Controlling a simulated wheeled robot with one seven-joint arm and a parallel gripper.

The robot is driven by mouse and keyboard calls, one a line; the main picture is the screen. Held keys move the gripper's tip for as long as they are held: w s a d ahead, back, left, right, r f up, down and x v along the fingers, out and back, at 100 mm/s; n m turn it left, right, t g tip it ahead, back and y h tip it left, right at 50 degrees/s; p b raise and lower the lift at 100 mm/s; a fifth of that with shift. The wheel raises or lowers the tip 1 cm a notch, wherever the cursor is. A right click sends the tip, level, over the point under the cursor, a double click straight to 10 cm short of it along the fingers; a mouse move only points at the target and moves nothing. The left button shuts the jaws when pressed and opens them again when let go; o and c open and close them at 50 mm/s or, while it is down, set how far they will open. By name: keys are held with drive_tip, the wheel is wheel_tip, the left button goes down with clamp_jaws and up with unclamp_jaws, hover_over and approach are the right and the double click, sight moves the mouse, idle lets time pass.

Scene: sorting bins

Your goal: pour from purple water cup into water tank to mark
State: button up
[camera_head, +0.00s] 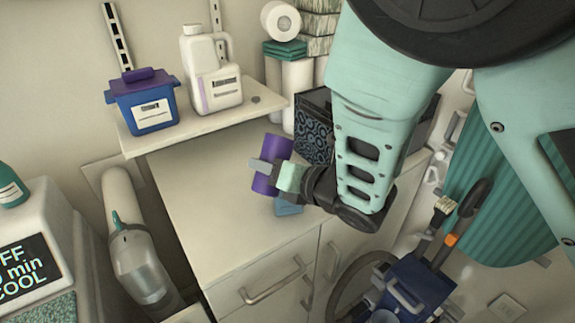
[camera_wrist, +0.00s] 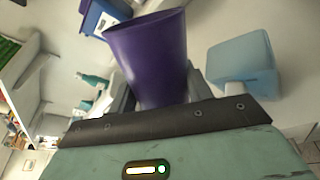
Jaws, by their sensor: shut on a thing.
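The purple water cup (camera_head: 275,148) is held above the counter by my gripper (camera_head: 268,169), which is shut around its sides. The cup also shows in the wrist view (camera_wrist: 150,52), between the fingers (camera_wrist: 160,92). Its inside and any water in it are hidden. A light blue block-like container, seemingly the water tank (camera_head: 288,208), stands on the counter just below and to the right of the cup, partly covered by my gripper. In the wrist view the tank (camera_wrist: 240,60) is right of the cup and apart from it. I cannot make out a mark or a water level.
A shelf (camera_head: 205,122) behind the counter (camera_head: 215,215) bears a blue bin with a purple lid (camera_head: 145,98) and a white jug (camera_head: 209,70). A dark patterned box (camera_head: 313,125) stands behind my gripper. The counter's left and front are clear.

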drive_tip(key=shift+w+d+f, duration=0.1)
drive_tip(key=shift+w+f, duration=0.05)
drive_tip(key=shift+w, duration=0.05)
drive_tip(key=shift+f+m, duration=0.15)
drive_tip(key=shift+m, duration=0.25)
idle(1.6)
drive_tip(key=shift+s+f+g, duration=0.1)
drive_tip(key=shift+g, duration=0.3)
drive_tip(key=shift+f+m+b, duration=0.25)
drive_tip(key=shift+m+b, duration=0.25)
drive_tip(key=shift+m, duration=0.1)
idle(1.5)
drive_tip(key=shift+f+g, duration=0.15)
drive_tip(key=shift+g, duration=0.25)
drive_tip(key=shift+f+m+b, duration=0.15)
drive_tip(key=shift+m+b, duration=0.25)
idle(2.2)
drive_tip(key=shift+s, duration=0.1)
